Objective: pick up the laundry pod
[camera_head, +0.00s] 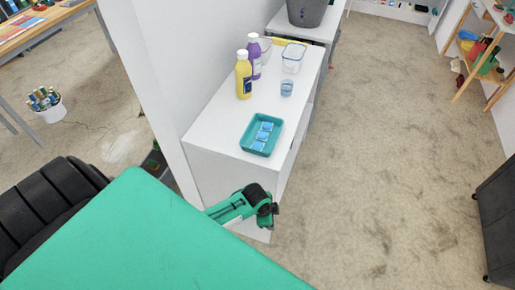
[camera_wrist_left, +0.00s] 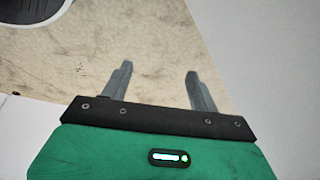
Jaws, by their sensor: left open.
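Several small blue laundry pods (camera_head: 263,135) lie in a row in a teal tray (camera_head: 248,149) near the front end of the white cabinet top. My left gripper (camera_head: 268,208) is in front of the cabinet's near end, apart from the tray, which is farther back. In the left wrist view the left gripper (camera_wrist_left: 158,72) has its two grey fingers spread apart with nothing between them. The pods do not show in that view. My right gripper is not in view.
On the white cabinet (camera_head: 210,128), a yellow bottle (camera_head: 243,77), a purple bottle (camera_head: 254,58), a blue cup (camera_head: 287,88) and a clear container (camera_head: 293,58) stand behind the tray. A white wall (camera_head: 150,70) borders its left side. Open floor (camera_head: 390,120) lies to the right.

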